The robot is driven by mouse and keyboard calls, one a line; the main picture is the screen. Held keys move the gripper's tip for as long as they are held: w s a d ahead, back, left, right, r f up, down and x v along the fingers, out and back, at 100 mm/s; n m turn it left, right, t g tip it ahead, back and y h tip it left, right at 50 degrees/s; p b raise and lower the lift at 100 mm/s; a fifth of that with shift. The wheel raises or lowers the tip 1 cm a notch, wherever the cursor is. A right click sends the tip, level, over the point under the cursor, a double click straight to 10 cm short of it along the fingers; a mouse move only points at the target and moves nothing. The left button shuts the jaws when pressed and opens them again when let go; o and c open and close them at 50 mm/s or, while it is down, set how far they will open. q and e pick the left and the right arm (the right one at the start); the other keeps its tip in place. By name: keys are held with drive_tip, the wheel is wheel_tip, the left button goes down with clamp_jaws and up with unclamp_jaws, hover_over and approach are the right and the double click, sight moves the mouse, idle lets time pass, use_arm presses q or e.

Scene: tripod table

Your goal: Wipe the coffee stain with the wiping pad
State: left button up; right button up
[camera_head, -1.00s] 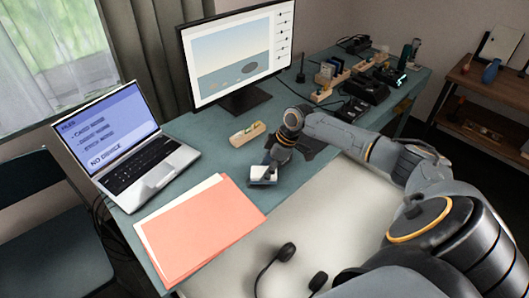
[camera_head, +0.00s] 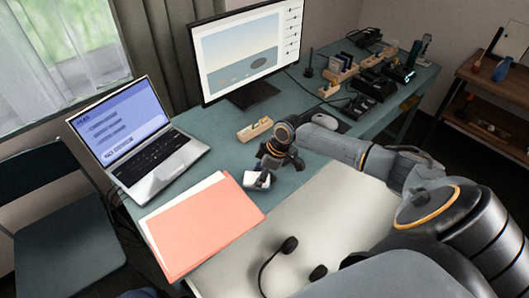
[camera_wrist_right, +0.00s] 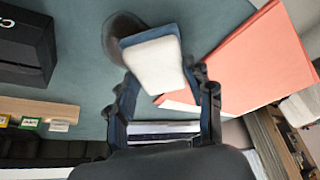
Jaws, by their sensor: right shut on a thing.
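The white wiping pad (camera_head: 256,181), with a blue back, is held in my right gripper (camera_head: 266,170) at the desk beside the coral folder. In the right wrist view the pad (camera_wrist_right: 157,63) sits between the fingers of the gripper (camera_wrist_right: 163,88), which is shut on it. The coffee stain (camera_wrist_right: 117,27) is a dark brown round patch on the teal desk; the pad overlaps its edge in that view. I cannot tell whether the pad touches the desk. The stain does not show clearly in the head view. My left gripper is not in view.
The coral folder (camera_head: 208,228) with white paper lies just left of the pad. An open laptop (camera_head: 140,150), a monitor (camera_head: 247,55), a small wooden tray (camera_head: 255,130) and a mouse (camera_head: 325,121) are around. A headset (camera_head: 290,245) lies at the front on a pale surface.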

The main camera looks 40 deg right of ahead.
drive_tip(key=shift+a, duration=0.4)
drive_tip(key=shift+f, duration=0.15)
drive_tip(key=shift+d, duration=1.95)
drive_tip(key=shift+w+d+b, duration=0.2)
drive_tip(key=shift+d+b, duration=0.55)
drive_tip(key=shift+d, duration=0.85)
drive_tip(key=shift+d+r, duration=0.25)
drive_tip(key=shift+d, duration=0.05)
drive_tip(key=shift+a+r+p, duration=0.15)
drive_tip(key=shift+a+p, duration=0.4)
drive_tip(key=shift+p, duration=0.25)
drive_tip(key=shift+a+p, duration=0.55)
drive_tip(key=shift+a, duration=0.2)
drive_tip(key=shift+a+f, duration=0.2)
drive_tip(key=shift+a, duration=0.5)
drive_tip(key=shift+s+a+p, duration=0.2)
drive_tip(key=shift+a+p, duration=0.75)
drive_tip(key=shift+a, duration=0.4)
drive_tip(key=shift+a+f, duration=0.1)
drive_tip(key=shift+a, duration=0.25)
drive_tip(key=shift+s+a+f, duration=0.1)
drive_tip(key=shift+a+f, duration=0.05)
drive_tip(key=shift+a, duration=0.05)
